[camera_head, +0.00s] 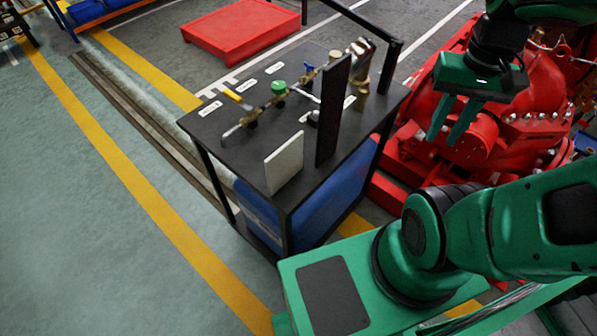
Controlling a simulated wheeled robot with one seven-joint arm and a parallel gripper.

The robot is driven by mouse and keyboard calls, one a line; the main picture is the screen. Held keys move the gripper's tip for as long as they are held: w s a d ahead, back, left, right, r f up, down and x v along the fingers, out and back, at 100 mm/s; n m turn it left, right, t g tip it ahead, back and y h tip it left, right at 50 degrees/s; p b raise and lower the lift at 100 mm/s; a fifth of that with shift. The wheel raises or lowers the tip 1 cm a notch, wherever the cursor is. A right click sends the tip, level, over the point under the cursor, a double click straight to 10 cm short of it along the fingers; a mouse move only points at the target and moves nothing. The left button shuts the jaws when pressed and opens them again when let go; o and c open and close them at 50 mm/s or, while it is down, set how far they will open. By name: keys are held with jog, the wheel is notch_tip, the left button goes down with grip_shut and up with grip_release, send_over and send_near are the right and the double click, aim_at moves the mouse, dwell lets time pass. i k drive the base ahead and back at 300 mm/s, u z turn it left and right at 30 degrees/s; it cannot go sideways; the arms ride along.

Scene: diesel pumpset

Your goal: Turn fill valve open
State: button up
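A dark bench top carries a row of small brass valves with labels too small to read, so I cannot tell which one is the fill valve. One has a yellow lever (236,97), one a green knob (279,87) and one a blue handle (308,67). A metal lever (232,131) sticks out at the left end of the row. My gripper (447,138) is to the right of the bench, apart from it. Its two green fingers point down with a gap between them, and nothing is held.
A black upright panel (333,110) and a smaller pale panel (284,162) stand on the bench top (222,141). A black frame bar (368,28) rises at its back right. Red pump machinery (520,120) is at the right. Open floor (90,220) lies at the left.

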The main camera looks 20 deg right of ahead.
aim_at(310, 68)
jog(key=u, duration=1.65)
jog(key=k, duration=0.85)
jog(key=z, duration=1.4)
jog(key=i, duration=1)
